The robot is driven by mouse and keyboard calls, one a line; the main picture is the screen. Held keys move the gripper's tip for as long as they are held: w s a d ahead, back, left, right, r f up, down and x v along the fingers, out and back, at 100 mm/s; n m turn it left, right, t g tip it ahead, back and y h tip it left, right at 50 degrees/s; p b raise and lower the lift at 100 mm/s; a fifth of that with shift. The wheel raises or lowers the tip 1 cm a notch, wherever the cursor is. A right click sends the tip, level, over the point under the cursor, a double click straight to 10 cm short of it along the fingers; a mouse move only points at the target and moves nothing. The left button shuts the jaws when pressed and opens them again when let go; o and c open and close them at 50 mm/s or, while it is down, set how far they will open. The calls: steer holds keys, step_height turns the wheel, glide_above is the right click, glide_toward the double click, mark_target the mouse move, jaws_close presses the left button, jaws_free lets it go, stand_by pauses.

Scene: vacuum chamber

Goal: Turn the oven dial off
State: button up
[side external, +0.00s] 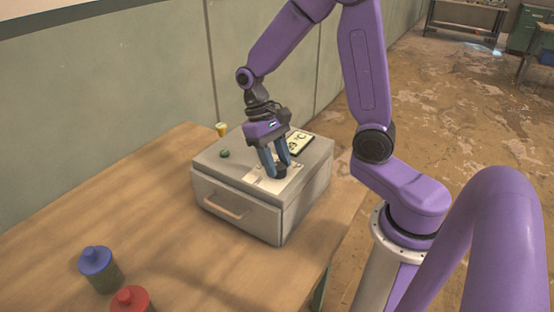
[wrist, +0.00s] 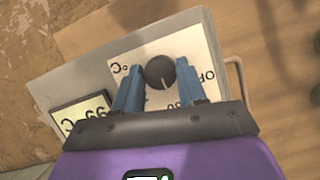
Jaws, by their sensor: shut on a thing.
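The oven (side external: 238,200) is a grey metal box with a front handle, standing on the wooden table. Its black round dial (wrist: 159,71) sits on a pale marked plate (wrist: 187,38) on top; it also shows at the fingertips in the side view (side external: 281,172). In the wrist view the dial's white line points down the picture, slightly right, away from the partly hidden "OFF" mark at the right. My gripper (side external: 274,172) points down, its blue fingers shut on the dial from both sides; it also shows in the wrist view (wrist: 158,76).
A display (side external: 300,142) with "°C" lies on the oven top. A green button (side external: 224,153) and a yellow-topped thing (side external: 221,130) are at the left and behind. A blue-lidded jar (side external: 97,268) and a red-lidded jar (side external: 131,300) stand at the front left.

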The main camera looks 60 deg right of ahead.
steer(key=n+h, duration=0.1)
steer(key=n, duration=0.1)
steer(key=n+h, duration=0.1)
steer(key=n, duration=0.2)
steer(key=shift+a+n, duration=0.2)
steer(key=shift+n, duration=0.1)
steer(key=n+h, duration=0.1)
steer(key=n, duration=0.1)
steer(key=n+t, duration=0.1)
steer(key=n, duration=0.2)
steer(key=shift+a+h, duration=0.1)
steer(key=shift+h, duration=0.3)
steer(key=shift+s+n+t, duration=0.1)
steer(key=shift+n+t, duration=0.2)
steer(key=shift+n, duration=0.1)
steer(key=o, duration=1)
steer(key=shift+o, duration=0.2)
steer(key=v, duration=1.7)
steer(key=shift+a, duration=0.25)
